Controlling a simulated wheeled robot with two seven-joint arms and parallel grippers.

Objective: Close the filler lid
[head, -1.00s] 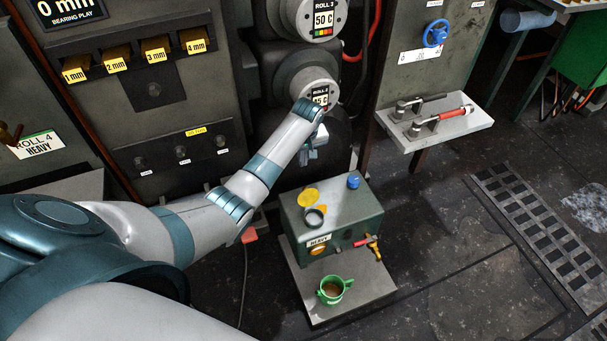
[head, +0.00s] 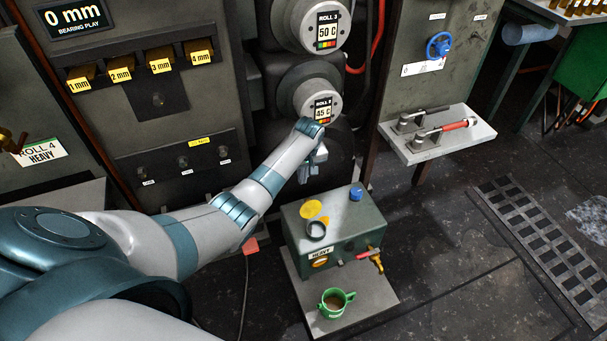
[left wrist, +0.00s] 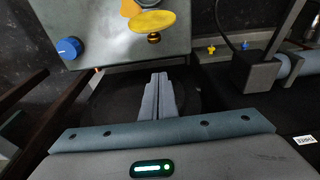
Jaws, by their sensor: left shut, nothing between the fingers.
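My left gripper (head: 312,166) is above and behind the box, in front of the lower roll, apart from the lid. Its fingers (left wrist: 158,92) are shut together with nothing between them, below the lid in the wrist picture. The filler ring is not clearly visible there. My right gripper is not in view.
The box has a blue cap (head: 356,194) at its back corner and a red-handled brass tap (head: 371,256) in front. A green mug (head: 335,302) stands on the plate (head: 385,290) below. A shelf with levers (head: 440,140) is at right. Rolls stand close behind my gripper.

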